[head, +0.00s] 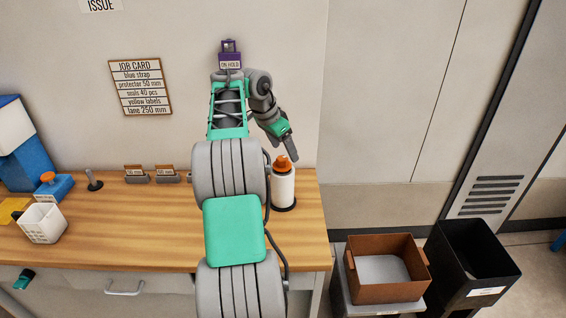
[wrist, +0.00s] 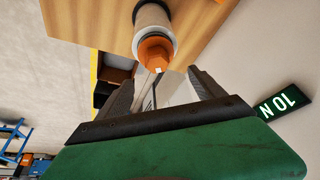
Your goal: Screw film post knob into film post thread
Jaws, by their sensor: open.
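The orange film post knob (head: 283,162) sits on top of the upright white film roll (head: 283,187), which stands on a dark round base at the bench's right end. The post and its thread are hidden under the knob and inside the roll; how far the knob is screwed in cannot be told. In the wrist view the knob (wrist: 157,53) shows as a faceted orange piece just beyond my fingertips, roughly centred between them. My gripper (wrist: 160,77) is open and empty. In the head view my gripper (head: 291,153) points down just above the knob, slightly right.
A brown box (head: 424,268) and a black bin (head: 438,240) stand right of the bench. Two small grey holders (head: 137,179), a dark peg (head: 93,181) and a white basket (head: 42,224) are on the bench's left. A purple "ON HOLD" block (head: 230,60) is behind my arm.

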